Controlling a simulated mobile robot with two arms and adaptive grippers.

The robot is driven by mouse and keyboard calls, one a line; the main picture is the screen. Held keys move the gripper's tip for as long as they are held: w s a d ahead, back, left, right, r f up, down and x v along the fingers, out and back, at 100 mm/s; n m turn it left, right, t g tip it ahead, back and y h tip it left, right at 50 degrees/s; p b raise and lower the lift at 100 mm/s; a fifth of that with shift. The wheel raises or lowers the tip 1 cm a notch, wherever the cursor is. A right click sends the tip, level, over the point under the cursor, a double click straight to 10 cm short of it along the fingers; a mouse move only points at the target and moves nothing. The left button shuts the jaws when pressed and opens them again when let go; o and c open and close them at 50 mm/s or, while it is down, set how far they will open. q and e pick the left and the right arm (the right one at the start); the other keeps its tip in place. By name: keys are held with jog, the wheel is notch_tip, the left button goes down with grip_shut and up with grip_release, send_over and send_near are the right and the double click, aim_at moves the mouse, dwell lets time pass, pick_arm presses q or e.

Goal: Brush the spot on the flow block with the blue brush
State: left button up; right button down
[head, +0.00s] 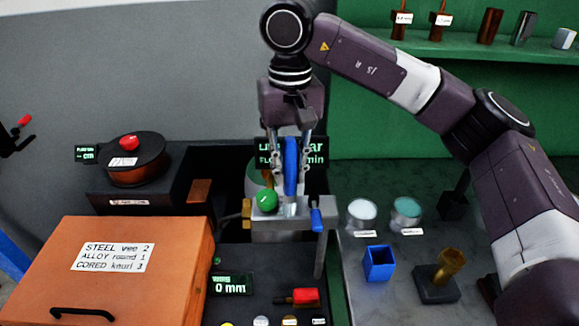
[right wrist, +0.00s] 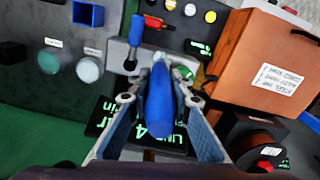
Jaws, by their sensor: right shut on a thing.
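My right gripper (head: 291,160) is shut on the upright blue brush (head: 290,178), and its fingers stand on either side of it. In the right wrist view the blue brush (right wrist: 160,98) points away between the fingers. Below it is a grey metal block (head: 285,226), which looks like the flow block, with a green ball (head: 266,200) and a blue lever (head: 316,219). The brush tip is at the block's top; I cannot tell whether it touches. The spot is not visible. My left gripper is out of view.
An orange box (head: 150,265) stands at left. A dark display (head: 308,154) is behind the brush. A blue square cup (head: 379,263), a brass piece (head: 450,266) and two round pots (head: 362,212) (head: 406,211) stand on the right bench. A red-handled switch (head: 298,297) is in front.

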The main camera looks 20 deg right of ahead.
aim_at(290, 138)
jog(key=shift+w+d+p, duration=0.25)
jog(key=shift+w+p, duration=0.1)
jog(key=shift+w, duration=0.55)
dwell(0.9)
jog(key=shift+s, duration=0.1)
jog(key=shift+s+a+b, duration=0.25)
jog(key=shift+s+b, duration=0.15)
jog(key=shift+s, duration=0.4)
jog(key=shift+r+p, duration=2.45)
jog(key=shift+r, duration=1.1)
